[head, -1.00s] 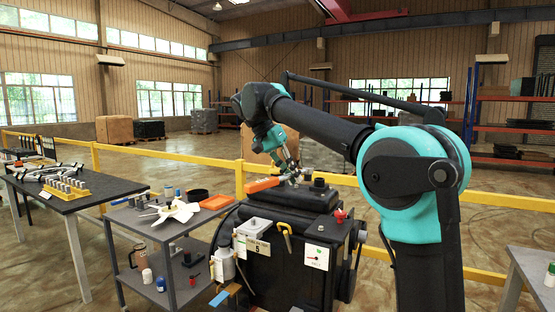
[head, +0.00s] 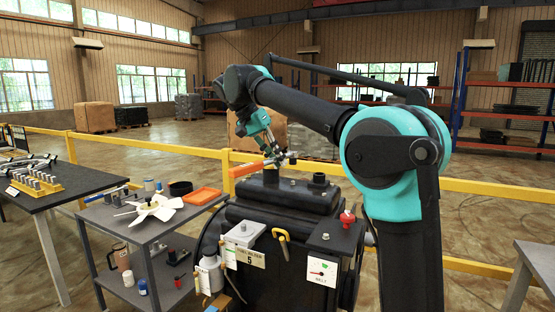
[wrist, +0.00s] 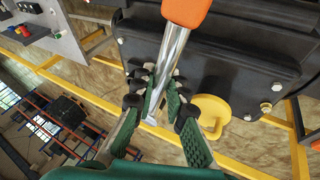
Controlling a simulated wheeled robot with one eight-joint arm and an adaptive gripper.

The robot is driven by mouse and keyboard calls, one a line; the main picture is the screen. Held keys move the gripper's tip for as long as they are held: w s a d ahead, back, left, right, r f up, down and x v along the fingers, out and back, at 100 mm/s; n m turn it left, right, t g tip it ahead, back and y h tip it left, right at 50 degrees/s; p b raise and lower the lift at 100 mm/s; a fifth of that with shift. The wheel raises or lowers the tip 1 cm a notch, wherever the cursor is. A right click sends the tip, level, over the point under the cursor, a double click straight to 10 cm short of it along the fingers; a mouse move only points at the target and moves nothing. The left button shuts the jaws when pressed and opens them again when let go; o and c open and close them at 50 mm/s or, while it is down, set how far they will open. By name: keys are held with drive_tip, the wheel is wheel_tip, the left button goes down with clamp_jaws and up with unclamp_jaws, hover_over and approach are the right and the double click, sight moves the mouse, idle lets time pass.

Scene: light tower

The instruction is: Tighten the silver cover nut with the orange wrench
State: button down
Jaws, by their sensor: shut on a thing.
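My gripper (head: 279,158) is above the top of the black machine (head: 285,202) in the head view, shut on the orange wrench (head: 246,169). In the wrist view the wrench's orange handle (wrist: 187,10) is at the top edge. Its silver shaft runs down between the green finger pads of my gripper (wrist: 168,100). The wrench is clear of the machine's top in the head view. Small silver bolt heads show on the machine in the wrist view, one at the right (wrist: 277,87). I cannot tell whether any of them is the silver cover nut.
A grey cart (head: 165,235) at left holds a white fan (head: 155,208) and an orange tray (head: 203,196). A dark table (head: 70,190) stands farther left. A yellow rail (head: 470,188) runs behind the machine. A yellow hooked part (wrist: 210,113) shows near my fingers.

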wheel_tip(320, 180, down, 5)
drive_tip(key=shift+r, duration=0.15)
idle(0.3)
drive_tip(key=shift+f, duration=0.9)
idle(0.9)
drive_tip(key=c, duration=2.1)
unclamp_jaws()
clamp_jaws()
